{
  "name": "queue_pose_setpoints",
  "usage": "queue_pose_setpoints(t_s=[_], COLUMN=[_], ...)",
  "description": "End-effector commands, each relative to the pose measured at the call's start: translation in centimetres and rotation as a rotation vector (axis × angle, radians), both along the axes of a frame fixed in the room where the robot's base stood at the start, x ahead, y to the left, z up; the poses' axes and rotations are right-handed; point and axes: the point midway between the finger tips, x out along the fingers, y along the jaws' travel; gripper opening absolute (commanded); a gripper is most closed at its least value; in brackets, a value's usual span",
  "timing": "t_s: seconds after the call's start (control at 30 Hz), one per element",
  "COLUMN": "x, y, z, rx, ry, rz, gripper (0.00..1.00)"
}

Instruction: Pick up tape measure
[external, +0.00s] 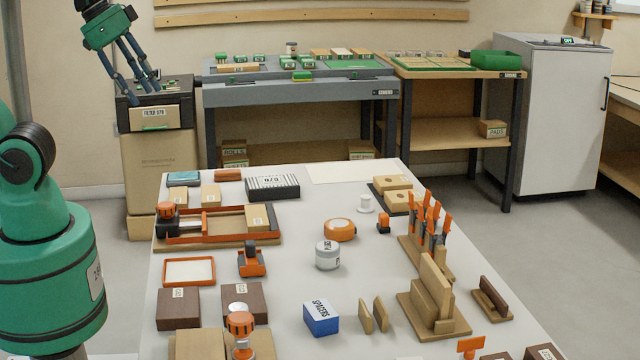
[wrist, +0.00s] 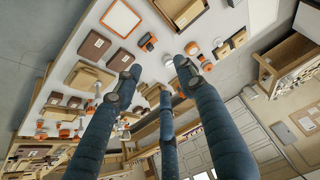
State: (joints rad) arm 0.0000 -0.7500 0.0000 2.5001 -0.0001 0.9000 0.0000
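A squat, rounded orange thing with a pale top, which looks like the tape measure (external: 340,229), lies near the middle of the white table in the external view. A white jar stands just in front of it. I cannot pick it out with certainty in the wrist view. My gripper (external: 138,88) is at the upper left of the external view, raised and well apart from the tape measure. Its dark blue fingers are spread, and in the wrist view my gripper (wrist: 160,70) has nothing between them.
The white jar (external: 327,255) and a small white spool (external: 366,204) stand close by. Orange-handled tools stand in a wooden rack (external: 412,250) to the right. A blue spacers box (external: 321,318) and an orange-black dispenser (external: 252,262) are nearer. Bare tabletop lies left of the jar.

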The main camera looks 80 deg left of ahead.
Motion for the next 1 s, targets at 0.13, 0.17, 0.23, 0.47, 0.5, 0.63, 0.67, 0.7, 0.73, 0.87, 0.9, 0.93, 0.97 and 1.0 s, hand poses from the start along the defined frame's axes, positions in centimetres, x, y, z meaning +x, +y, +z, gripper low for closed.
queue_pose_setpoints(t_s=[0.13, 0.17, 0.23, 0.47, 0.5, 0.63, 0.67, 0.7, 0.73, 0.87, 0.9, 0.93, 0.97, 1.0], x=[0.0, 0.0, 0.0, 0.0, 0.0, 0.0, 0.0, 0.1, 0.2, 1.0, 1.4, 1.8, 2.2, 2.8], y=[0.0, 0.0, 0.0, 0.0, 0.0, 0.0, 0.0, 0.0, 0.0, 0.1, 0.1, 0.1, 0.1, 0.2], z=[0.0, 0.0, 0.0, 0.0, 0.0, 0.0, 0.0, 0.1, 0.1, 0.4, 0.5, 0.7, 0.8, 1.0], rx=[0.000, 0.000, 0.000, 0.000, 0.000, 0.000, 0.000, 0.000, 0.000, 0.003, 0.004, 0.005, 0.007, 0.008], ry=[0.000, 0.000, 0.000, 0.000, 0.000, 0.000, 0.000, 0.001, 0.002, 0.011, 0.016, 0.020, 0.024, 0.032], rz=[0.000, 0.000, 0.000, 0.000, 0.000, 0.000, 0.000, 0.000, -0.001, -0.004, -0.006, -0.007, -0.009, -0.011], gripper=[0.40, 0.44, 0.58, 0.81, 0.81, 0.81, 0.81, 0.81, 0.81, 0.81, 0.81, 0.81, 0.81, 0.81])
